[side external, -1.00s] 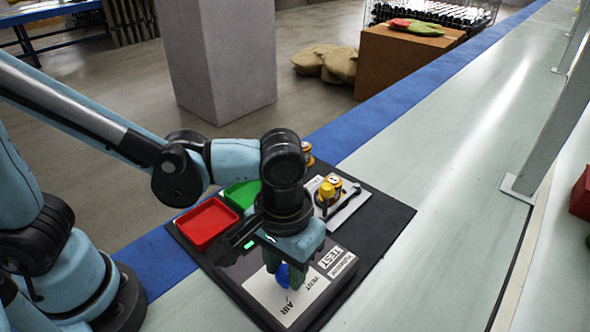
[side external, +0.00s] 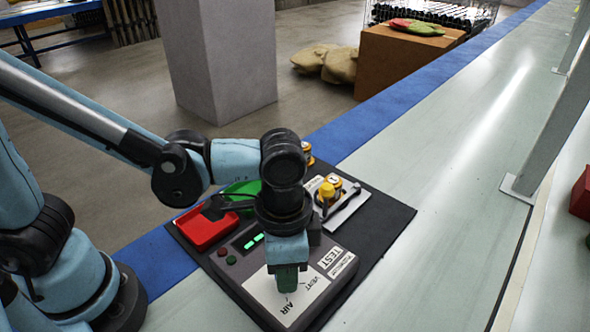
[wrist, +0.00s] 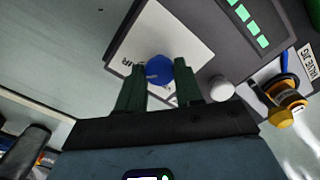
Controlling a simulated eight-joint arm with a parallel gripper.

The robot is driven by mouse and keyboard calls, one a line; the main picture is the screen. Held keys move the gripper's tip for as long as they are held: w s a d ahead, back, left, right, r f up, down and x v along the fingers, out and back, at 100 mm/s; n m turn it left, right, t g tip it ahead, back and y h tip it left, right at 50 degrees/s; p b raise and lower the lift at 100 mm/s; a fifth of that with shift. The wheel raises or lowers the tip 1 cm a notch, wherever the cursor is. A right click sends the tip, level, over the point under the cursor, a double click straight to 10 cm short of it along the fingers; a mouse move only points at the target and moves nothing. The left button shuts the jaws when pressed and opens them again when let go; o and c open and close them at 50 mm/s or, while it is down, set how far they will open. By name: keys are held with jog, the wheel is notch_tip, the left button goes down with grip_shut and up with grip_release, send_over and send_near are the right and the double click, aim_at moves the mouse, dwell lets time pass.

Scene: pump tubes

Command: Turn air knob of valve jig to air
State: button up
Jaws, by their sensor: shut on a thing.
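The valve jig (side external: 240,278) is a dark grey box with a white plate marked VENT and AIR. The blue air knob (wrist: 158,69) sits on that plate in the wrist view; in the side view my gripper hides it. My gripper (side external: 287,285) points down over the white plate, and its green fingers stand on either side of the knob. The fingers (wrist: 160,76) are shut on the knob in the wrist view. The AIR marking lies beside the left finger there and is partly covered. The knob's pointing direction cannot be told.
The jig has a green lit display (side external: 253,242) and buttons. A red tray (side external: 203,232) and green tray (side external: 243,190) stand behind it at left. A yellow-topped fixture (side external: 330,190) stands behind it at right. The pale bench (side external: 440,170) to the right is clear.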

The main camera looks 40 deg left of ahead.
jog(key=shift+m, duration=0.5)
jog(key=o, duration=1)
jog(key=shift+o, duration=0.2)
jog(key=shift+r, duration=0.1)
notch_tip(320, 180, up, 12)
dwell(0.3)
